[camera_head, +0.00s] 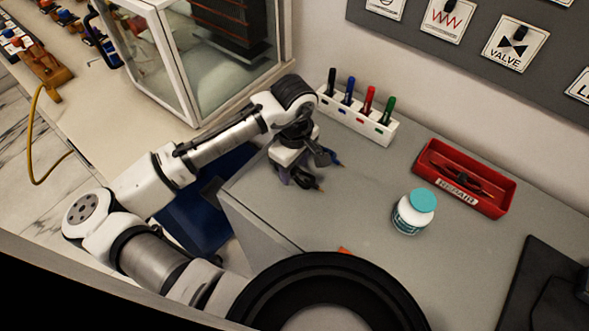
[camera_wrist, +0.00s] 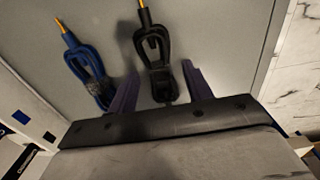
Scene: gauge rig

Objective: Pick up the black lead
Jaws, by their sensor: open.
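The black lead (camera_wrist: 154,48), a coiled bundle with a yellow tip, lies on the grey bench top. In the wrist view it is between the two purple fingers of my gripper (camera_wrist: 158,70), which are apart and not closed on it. In the head view the black lead (camera_head: 306,182) shows just below my gripper (camera_head: 292,172), partly hidden by it. A blue lead (camera_wrist: 84,62) with a yellow tip lies beside it, close outside the left finger; it also shows in the head view (camera_head: 333,157).
A white rack (camera_head: 355,121) with several coloured markers stands behind my gripper. A red tray (camera_head: 490,208) labelled REPAIR holds a dark item. A white bottle with a teal cap (camera_head: 410,213) stands before it.

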